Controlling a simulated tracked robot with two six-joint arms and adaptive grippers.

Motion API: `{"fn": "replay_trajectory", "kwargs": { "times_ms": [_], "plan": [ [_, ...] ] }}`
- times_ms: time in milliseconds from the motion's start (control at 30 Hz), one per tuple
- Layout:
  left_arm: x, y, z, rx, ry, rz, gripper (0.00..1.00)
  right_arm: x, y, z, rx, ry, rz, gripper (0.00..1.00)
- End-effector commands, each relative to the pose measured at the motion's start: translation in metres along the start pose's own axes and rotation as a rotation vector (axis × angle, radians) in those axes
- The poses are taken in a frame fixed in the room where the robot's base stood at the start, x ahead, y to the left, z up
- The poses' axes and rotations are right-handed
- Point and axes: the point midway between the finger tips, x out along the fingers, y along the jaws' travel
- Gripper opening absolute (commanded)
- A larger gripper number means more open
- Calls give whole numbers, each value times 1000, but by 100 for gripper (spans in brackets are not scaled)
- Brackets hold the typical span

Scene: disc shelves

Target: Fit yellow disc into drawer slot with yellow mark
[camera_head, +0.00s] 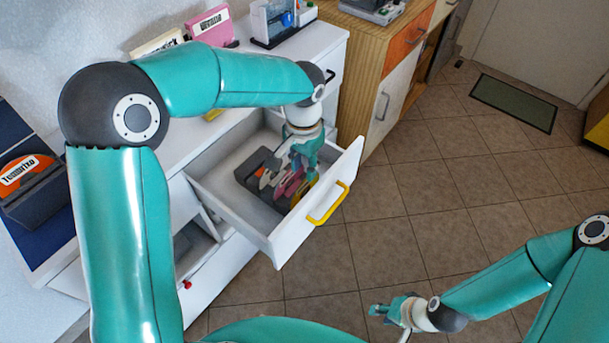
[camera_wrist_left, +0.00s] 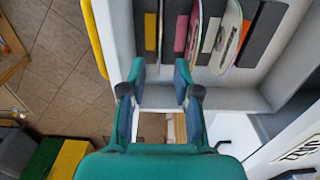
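A dark slotted holder (camera_head: 258,163) stands in the open white drawer (camera_head: 215,182). In the left wrist view the holder (camera_wrist_left: 265,30) carries a yellow mark (camera_wrist_left: 150,32) and a pink mark (camera_wrist_left: 181,33). Two more discs (camera_wrist_left: 227,38) stand further right. My left gripper (camera_wrist_left: 160,70) is over the drawer, fingers apart, with no disc seen between them; in the head view it (camera_head: 298,160) partly covers the holder. My right gripper (camera_head: 378,310) hangs over the floor, its fingers unclear.
The drawer has a yellow handle (camera_head: 328,204) and raised side walls. A pink case (camera_head: 210,24) and a device with a blue knob (camera_head: 285,18) stand on the white cabinet. A blue rack with an orange disc (camera_head: 27,168) is at left.

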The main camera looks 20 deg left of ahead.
Motion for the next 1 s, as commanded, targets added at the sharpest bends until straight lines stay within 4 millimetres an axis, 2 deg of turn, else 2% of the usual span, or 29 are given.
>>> {"fn": "replay_trajectory", "kwargs": {
  "times_ms": [100, 333, 1000],
  "plan": [
    [-26, 0, -1, 1, 4, 0, 31, -2, -1, 0, 0, 0, 0, 35],
    [-55, 0, 0, 0, 1, 0, 31, -4, -2, 0, 0, 0, 0, 35],
    [-64, 0, 0, -1, 0, 0, 31, -8, -3, 0, 0, 0, 0, 35]
  ]
}}
